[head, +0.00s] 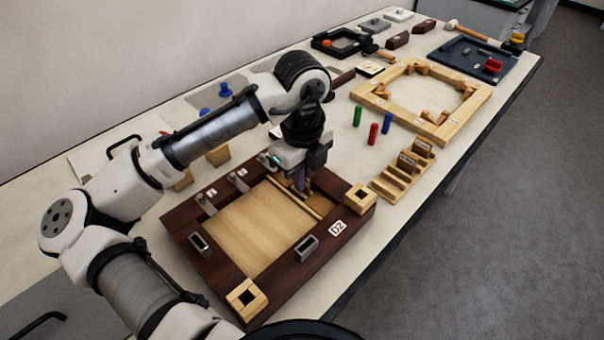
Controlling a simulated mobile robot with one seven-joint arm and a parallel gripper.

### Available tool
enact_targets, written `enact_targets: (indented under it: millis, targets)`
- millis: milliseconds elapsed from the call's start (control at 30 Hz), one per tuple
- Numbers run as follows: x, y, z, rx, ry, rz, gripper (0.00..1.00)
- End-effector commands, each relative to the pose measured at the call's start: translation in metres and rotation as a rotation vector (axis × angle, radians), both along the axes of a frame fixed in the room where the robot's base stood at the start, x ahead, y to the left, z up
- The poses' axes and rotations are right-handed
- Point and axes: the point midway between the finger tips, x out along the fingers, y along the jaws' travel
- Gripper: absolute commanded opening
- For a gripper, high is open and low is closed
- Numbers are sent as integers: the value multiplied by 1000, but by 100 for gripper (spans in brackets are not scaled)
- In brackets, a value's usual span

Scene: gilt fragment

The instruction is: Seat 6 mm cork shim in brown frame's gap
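The dark brown frame (190,262) lies on the bench with a pale wood panel (250,228) inside it. A narrow gap (292,203) shows between the panel's far right edge and the frame, with a light strip along it. My gripper (301,188) points down over this gap, near its middle. Its fingers are small and dark here, and I cannot tell whether they hold a shim or touch the frame. A stepped wooden rack (391,188) to the right holds brown cork-like pieces (406,161) in its far slots; their thicknesses are not readable.
Blue, red and green pegs (373,134) stand beyond the brown frame. A light wooden frame (456,126) lies farther back. Grey clamps (306,246) and wooden corner blocks (247,299) sit on the brown frame. A dark tray (474,62) lies at the far end.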

Motion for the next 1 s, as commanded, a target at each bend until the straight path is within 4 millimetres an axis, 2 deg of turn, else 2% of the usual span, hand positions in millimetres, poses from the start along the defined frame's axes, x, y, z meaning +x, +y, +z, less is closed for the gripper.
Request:
enact_targets:
  millis: [400, 1000]
  targets:
    - [0, 0, -6, -1, 1, -1, 0]
    - [0, 0, 16, -1, 1, -1, 0]
